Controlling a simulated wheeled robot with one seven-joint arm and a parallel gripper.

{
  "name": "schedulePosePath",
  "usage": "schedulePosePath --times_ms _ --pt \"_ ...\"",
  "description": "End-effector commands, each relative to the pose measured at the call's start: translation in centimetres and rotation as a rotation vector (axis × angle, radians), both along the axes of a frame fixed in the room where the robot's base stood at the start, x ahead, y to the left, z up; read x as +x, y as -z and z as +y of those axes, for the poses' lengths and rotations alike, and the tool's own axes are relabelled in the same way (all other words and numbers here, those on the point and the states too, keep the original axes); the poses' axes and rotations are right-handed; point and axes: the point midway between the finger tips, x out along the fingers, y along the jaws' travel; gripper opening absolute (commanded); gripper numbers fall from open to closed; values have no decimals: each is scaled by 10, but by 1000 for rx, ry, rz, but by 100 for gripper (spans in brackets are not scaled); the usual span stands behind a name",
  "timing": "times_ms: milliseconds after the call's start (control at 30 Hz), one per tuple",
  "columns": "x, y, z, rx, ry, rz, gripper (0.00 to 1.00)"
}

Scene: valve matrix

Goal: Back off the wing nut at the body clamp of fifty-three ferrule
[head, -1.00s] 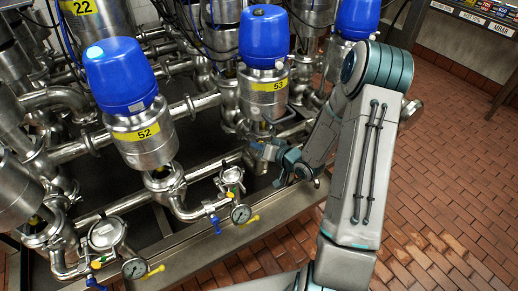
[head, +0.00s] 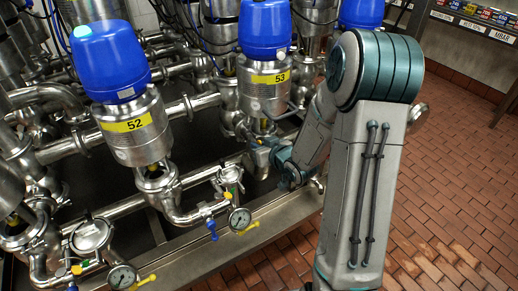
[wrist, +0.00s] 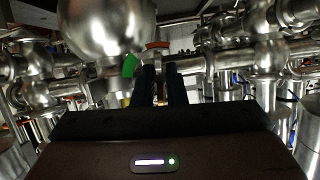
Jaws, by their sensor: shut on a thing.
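The valve marked 53 (head: 268,92) has a blue top and a steel body with a yellow label. It stands upright left of my arm in the head view. My gripper (head: 258,150) is at the lower part of its body, partly hidden behind my wrist. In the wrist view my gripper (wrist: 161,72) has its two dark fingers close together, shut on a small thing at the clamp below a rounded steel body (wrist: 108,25). The wing nut itself is mostly hidden by the fingers. An orange-red piece lies just beyond the fingertips and a green piece to their left.
The valve marked 52 (head: 132,122) stands to the left. A pressure gauge (head: 240,219) with blue and yellow handles is below the gripper. Steel pipes run close around the wrist. The brick-tiled floor (head: 455,200) at right is clear.

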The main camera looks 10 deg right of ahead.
Motion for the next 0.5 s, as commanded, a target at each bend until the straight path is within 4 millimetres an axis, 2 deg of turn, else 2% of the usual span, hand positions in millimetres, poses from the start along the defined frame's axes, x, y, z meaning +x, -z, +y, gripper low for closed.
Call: schedulePosePath --times_ms 333,400,500 --pt "-1 1 1 -3 -2 3 0" --pt "-1 1 1 -3 -2 3 25" --pt "-1 1 0 -3 -1 2 28"
